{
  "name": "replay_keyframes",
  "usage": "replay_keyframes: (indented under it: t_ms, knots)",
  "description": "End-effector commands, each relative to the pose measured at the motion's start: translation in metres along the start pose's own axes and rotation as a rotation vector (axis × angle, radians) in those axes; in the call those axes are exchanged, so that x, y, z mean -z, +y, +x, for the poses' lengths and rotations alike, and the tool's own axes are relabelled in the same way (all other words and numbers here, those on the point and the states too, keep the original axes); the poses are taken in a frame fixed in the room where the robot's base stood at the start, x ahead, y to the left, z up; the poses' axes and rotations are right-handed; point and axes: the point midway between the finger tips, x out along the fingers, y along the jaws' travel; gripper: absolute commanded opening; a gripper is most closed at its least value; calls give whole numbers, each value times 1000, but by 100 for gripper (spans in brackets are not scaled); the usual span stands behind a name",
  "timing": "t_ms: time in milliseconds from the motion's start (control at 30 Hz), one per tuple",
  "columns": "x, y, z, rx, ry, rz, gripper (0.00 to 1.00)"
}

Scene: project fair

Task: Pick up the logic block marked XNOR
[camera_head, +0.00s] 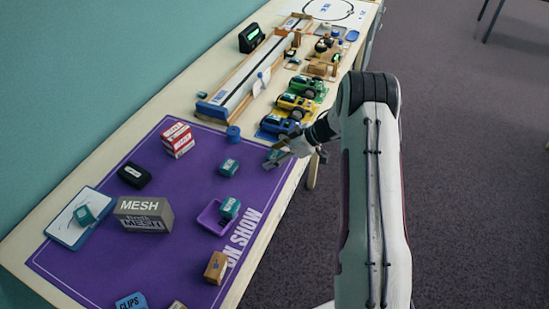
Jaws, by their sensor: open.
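Three teal blocks are on the purple mat (110,265); their markings are too small to read, so I cannot tell which is XNOR. One teal block (229,167) lies bare on the mat near its right edge. A second teal block (230,207) is at the small purple tray (209,221). A third teal block (84,215) is on the white, blue-edged tray (66,231) at the left. My gripper (271,160) is open and looks empty, over the table's right side, to the right of the first block and apart from it.
A grey MESH box (143,212), black box (134,174), red-and-white boxes (178,139), blue spool (233,134) and brown box (216,267) stand on the mat. Toy cars (296,105) and a long ramp (240,85) are beyond. The mat's middle is clear.

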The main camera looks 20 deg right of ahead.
Motion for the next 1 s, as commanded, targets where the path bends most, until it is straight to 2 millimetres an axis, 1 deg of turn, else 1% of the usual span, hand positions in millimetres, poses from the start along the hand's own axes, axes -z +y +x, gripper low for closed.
replay_keyframes:
  t_ms: [333, 367, 400, 500, 833, 1000]
  knots:
    - [0, 0, 0, 0, 0, 0, 57]
    - [0, 0, 0, 0, 0, 0, 49]
    - [0, 0, 0, 0, 0, 0, 39]
    - [0, 0, 0, 0, 0, 0, 15]
    - [1, 0, -1, 0, 0, -1, 15]
    - [5, 0, -5, -1, 1, -2, 15]
